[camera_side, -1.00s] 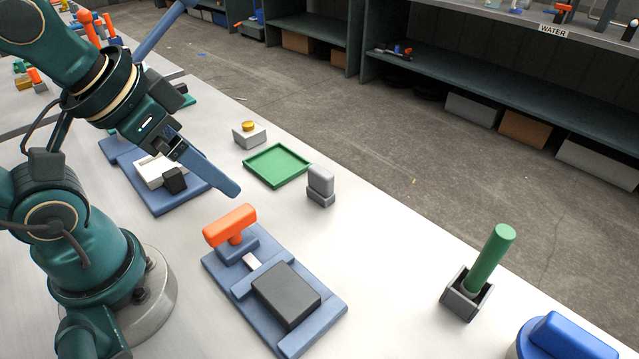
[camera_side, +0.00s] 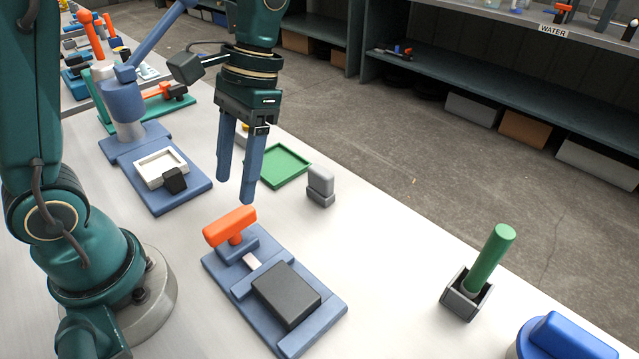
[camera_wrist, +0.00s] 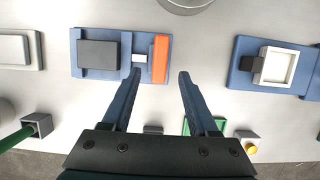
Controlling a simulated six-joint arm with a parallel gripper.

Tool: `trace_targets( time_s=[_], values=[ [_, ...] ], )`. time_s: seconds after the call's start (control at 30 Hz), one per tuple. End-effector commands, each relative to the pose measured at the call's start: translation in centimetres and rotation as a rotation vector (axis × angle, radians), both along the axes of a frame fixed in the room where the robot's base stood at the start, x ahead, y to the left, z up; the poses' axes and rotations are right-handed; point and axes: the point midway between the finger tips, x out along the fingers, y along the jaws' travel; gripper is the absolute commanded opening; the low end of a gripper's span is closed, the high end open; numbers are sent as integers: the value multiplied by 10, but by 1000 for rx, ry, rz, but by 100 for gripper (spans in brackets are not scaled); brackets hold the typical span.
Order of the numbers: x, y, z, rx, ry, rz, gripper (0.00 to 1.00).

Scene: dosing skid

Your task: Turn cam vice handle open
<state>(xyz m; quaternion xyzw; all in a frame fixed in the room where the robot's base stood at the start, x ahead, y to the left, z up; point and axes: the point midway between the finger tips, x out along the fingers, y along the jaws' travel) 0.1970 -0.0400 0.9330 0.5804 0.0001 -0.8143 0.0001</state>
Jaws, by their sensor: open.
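The cam vice (camera_side: 300,332) is a blue base plate with a dark grey block (camera_side: 287,293) on it and an orange T-shaped handle (camera_side: 230,227) at its far left end. In the wrist view the orange handle (camera_wrist: 160,58) lies across the right end of the vice, just beyond and between the fingertips. My gripper (camera_side: 236,190) points down with two blue fingers apart and empty. It hangs above the bench, a little behind the handle in the side view, and does not touch it. It also shows in the wrist view (camera_wrist: 157,80).
Behind are a green tray (camera_side: 277,166) and a small grey block (camera_side: 320,185). A blue fixture with a white tray (camera_side: 160,167) stands at the left. A green rod in a grey holder (camera_side: 467,293) and a blue knob (camera_side: 566,338) are at the right. Bench between them is clear.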

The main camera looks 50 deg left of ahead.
Motion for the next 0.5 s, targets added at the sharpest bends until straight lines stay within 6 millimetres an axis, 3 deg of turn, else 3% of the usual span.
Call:
trace_targets(
  time_s=[0.5],
  values=[
    [-14, 0, -44, 0, 66, 0, 60]
  ],
)
